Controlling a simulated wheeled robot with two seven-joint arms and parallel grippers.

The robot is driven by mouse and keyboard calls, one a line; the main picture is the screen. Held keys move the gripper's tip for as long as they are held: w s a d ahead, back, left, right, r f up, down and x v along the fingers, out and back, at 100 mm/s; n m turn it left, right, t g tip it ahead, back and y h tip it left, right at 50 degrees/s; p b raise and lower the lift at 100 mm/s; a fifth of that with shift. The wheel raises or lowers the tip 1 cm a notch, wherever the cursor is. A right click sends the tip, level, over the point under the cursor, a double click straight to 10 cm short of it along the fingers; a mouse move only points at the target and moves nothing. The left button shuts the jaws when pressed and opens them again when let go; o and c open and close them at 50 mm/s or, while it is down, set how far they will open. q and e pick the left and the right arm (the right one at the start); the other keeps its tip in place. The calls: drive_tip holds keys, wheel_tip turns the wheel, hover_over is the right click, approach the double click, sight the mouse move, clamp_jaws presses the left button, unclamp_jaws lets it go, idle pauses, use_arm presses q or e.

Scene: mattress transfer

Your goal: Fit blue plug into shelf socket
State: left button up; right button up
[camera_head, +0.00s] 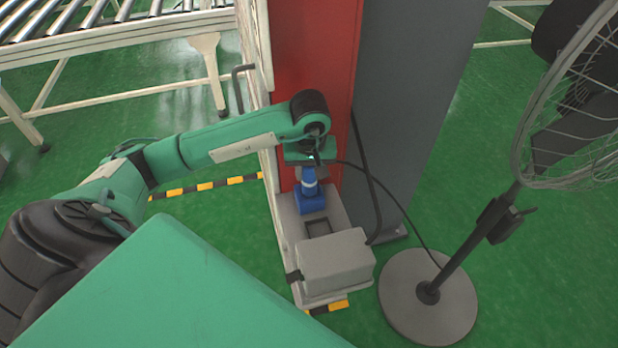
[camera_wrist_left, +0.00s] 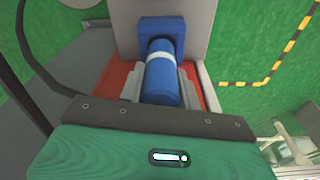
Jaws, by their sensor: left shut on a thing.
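The blue plug (camera_head: 309,186) has a white band and shows larger in the left wrist view (camera_wrist_left: 161,78). My left gripper (camera_head: 309,175) is shut on it, with one grey finger on each side in the left wrist view (camera_wrist_left: 161,85). The blue shelf socket (camera_head: 312,204) sits on the grey shelf and is a square housing in the left wrist view (camera_wrist_left: 148,26). The plug's far end is at the socket's opening and lines up with it. How deep it sits is hidden. My right gripper is in neither view.
A light grey box (camera_head: 337,262) stands on the shelf (camera_head: 285,218) in front of the socket. A red panel (camera_head: 315,45) rises behind. A black cable (camera_head: 395,200) runs toward the fan (camera_head: 430,292) at right. A conveyor (camera_head: 120,40) is at back left.

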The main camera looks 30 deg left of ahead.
sight(309, 181)
use_arm(q)
wheel_tip(309, 181, down, 3)
drive_tip(key=shift+r+p, duration=0.1)
drive_tip(key=shift+p, duration=0.25)
drive_tip(key=shift+f, duration=0.2)
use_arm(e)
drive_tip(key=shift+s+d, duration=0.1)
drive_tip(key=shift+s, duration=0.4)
use_arm(q)
drive_tip(key=shift+f, duration=0.1)
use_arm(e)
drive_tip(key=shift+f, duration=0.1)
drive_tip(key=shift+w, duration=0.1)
use_arm(q)
drive_tip(key=o, duration=1.1)
drive_tip(key=shift+o, duration=0.2)
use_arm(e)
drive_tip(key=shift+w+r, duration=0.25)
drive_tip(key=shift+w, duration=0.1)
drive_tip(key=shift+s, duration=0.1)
